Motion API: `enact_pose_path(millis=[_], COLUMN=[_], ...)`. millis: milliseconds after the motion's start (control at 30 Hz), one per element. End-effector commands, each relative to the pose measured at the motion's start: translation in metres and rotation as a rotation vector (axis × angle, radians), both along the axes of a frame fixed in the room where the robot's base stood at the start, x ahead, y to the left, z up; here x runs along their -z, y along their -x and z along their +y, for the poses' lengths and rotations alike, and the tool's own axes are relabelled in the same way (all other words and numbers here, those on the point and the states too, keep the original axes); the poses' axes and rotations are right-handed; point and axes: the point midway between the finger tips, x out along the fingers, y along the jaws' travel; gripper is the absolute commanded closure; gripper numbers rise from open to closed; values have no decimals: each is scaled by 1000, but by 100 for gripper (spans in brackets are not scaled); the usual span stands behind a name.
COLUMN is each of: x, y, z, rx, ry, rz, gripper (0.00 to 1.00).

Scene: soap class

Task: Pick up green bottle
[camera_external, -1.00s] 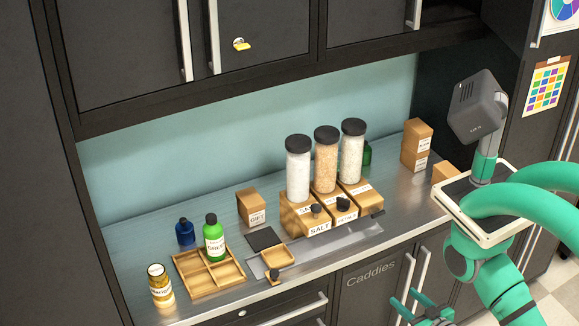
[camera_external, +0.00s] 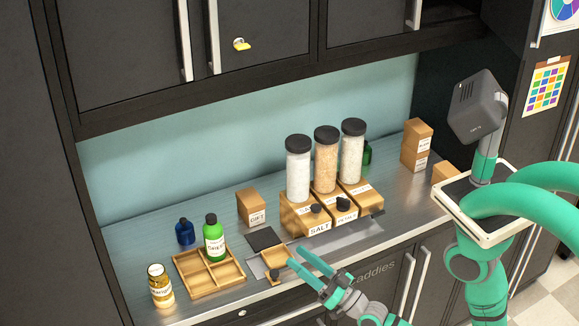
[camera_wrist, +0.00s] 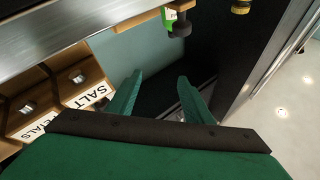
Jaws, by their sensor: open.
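A green bottle (camera_external: 214,244) with a black cap and white label stands upright in a divided wooden tray (camera_external: 232,284) on the left of the counter. In the wrist view the green bottle (camera_wrist: 177,20) appears upside down at the top edge, partly cut off. My gripper (camera_external: 294,255) is open and empty near the counter's front edge, right of the tray and apart from the bottle. Its two green fingers (camera_wrist: 160,74) also show in the wrist view with nothing between them. A second green bottle (camera_external: 367,155) is mostly hidden behind the dispensers.
A blue bottle (camera_external: 185,232) stands behind the tray and an amber jar (camera_external: 160,287) to its left. A small wooden dish (camera_external: 274,258) lies close to my gripper. Tall dispensers (camera_external: 326,160) on wooden drawers stand right of it. Cabinets overhang the counter.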

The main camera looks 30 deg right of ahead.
Motion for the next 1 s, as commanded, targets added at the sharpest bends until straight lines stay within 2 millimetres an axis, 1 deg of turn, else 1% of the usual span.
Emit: enact_pose_path(millis=[33,100,200,267,400,500,600,700,867,1000], x=[-15,-30,-47,-54,-62,-63,-62,-62,-60,-59], y=[-8,-20,-38,-51,-83,-106,-123,-133,-144,-158], z=[14,31,57,72,104,119,127,132,133,143], rx=[-31,-66,-105,-119,-121,-105,-83,-70,-56,-54], ry=[-16,-21,6,46,183,294,387,451,499,504], rz=[-18,-25,-20,-10,35,77,120,154,184,188], gripper=[54,54,54,54,54,54,54,54,54,54])
